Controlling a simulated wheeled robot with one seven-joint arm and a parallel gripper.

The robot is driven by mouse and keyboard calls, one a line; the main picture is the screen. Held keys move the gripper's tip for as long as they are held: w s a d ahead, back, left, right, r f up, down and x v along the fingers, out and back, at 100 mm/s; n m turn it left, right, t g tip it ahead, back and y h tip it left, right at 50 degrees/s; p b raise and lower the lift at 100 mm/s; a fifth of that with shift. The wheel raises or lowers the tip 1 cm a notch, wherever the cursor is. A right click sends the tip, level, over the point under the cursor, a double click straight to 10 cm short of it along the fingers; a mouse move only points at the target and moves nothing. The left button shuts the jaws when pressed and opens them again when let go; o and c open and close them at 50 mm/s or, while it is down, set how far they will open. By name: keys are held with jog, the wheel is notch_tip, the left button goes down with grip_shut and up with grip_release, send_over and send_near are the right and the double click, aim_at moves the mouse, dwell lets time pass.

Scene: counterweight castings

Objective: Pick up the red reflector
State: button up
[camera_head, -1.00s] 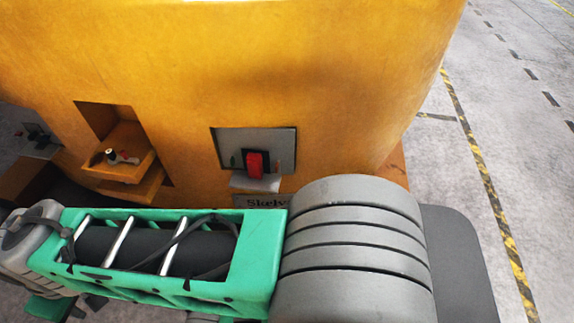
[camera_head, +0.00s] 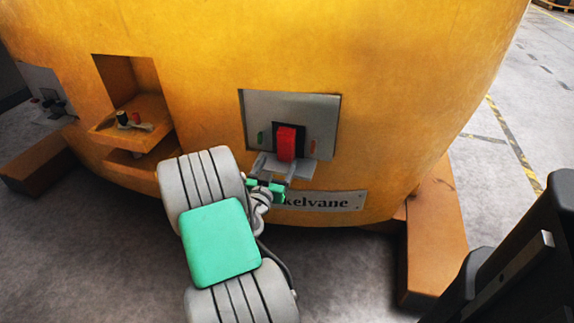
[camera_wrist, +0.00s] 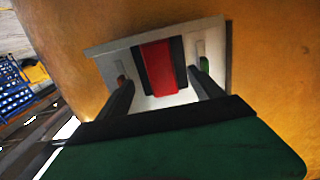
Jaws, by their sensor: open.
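The red reflector (camera_head: 288,142) is an upright red block in a dark holder on a grey plate (camera_head: 318,112), set in a recess of the yellow casting. In the wrist view the red reflector (camera_wrist: 158,68) shows between my two dark fingers, near the top middle. My gripper (camera_head: 279,168) is open just below and in front of it in the head view. In the wrist view my gripper (camera_wrist: 163,80) has a finger on either side of the reflector, with a gap to each. I cannot tell how far the fingertips are from the plate.
The yellow casting (camera_head: 400,90) fills the view and carries a nameplate (camera_head: 325,201) below the recess. A small ledge (camera_head: 135,130) with small parts stands in a niche at left. Orange feet (camera_head: 435,240) stick out low. Open floor lies at right.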

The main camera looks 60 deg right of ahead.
aim_at(285, 148)
jog(key=d, duration=0.5)
jog(key=w+d+p, duration=0.1)
jog(key=d, duration=0.1)
jog(key=shift+d+r, duration=0.15)
jog(key=shift+d, duration=0.15)
jog(key=shift+c, duration=0.3)
jog(key=c, duration=1.5)
jog(key=shift+c, duration=0.5)
jog(key=shift+r, duration=0.15)
